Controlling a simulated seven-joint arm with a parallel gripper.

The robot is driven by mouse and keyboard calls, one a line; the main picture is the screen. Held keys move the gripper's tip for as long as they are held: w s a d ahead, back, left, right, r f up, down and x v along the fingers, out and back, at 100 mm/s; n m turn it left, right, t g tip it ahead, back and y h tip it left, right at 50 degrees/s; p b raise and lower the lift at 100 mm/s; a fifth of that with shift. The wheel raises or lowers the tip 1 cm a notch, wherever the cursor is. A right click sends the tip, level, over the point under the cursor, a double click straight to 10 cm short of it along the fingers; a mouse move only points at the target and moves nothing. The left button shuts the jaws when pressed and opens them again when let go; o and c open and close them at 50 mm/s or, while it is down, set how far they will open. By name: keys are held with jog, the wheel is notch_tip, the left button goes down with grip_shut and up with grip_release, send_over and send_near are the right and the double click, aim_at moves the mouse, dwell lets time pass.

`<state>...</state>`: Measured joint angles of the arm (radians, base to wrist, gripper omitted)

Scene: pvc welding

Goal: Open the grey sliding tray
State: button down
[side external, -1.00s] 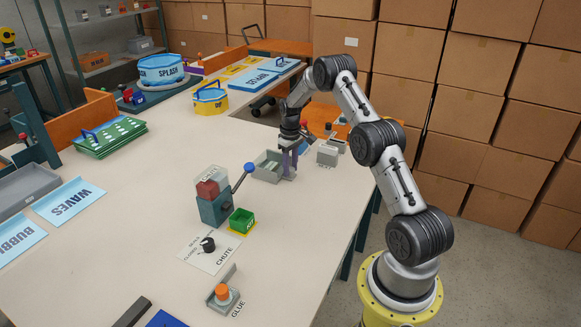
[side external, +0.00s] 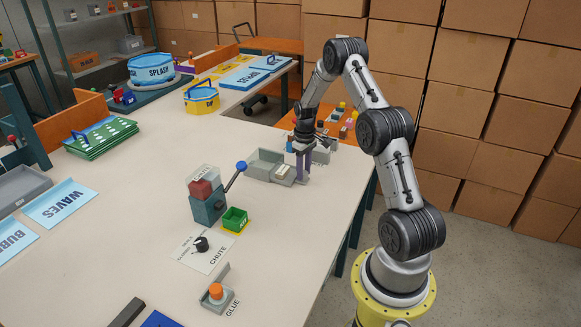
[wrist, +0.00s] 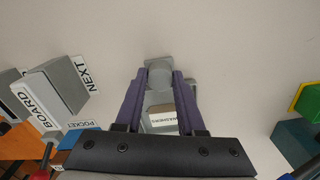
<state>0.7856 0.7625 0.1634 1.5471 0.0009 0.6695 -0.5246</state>
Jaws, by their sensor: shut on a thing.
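The grey sliding tray (side external: 284,177) stands out from the right end of a grey open-topped housing (side external: 262,160) on the table. In the side view a small pale labelled item (side external: 282,171) shows at the tray; the wrist view shows it between my fingers (wrist: 162,118), its print too small to read. My gripper (side external: 301,176) points down at the tray's right end. In the wrist view its purple fingers (wrist: 159,76) are shut on a round grey knob (wrist: 160,70). The fingers and palm hide part of the tray.
A grey block (side external: 322,152) stands just behind my gripper. The teal press (side external: 208,208) with its blue-knobbed lever and a green bin (side external: 234,219) stand nearer the camera. The table around the tray's front is clear.

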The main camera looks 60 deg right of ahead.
jog(key=shift+s, duration=0.5)
jog(key=c, duration=0.5)
grip_release()
jog(key=shift+r, duration=0.15)
notch_tip(320, 180, up, 14)
jog(key=shift+f, duration=0.2)
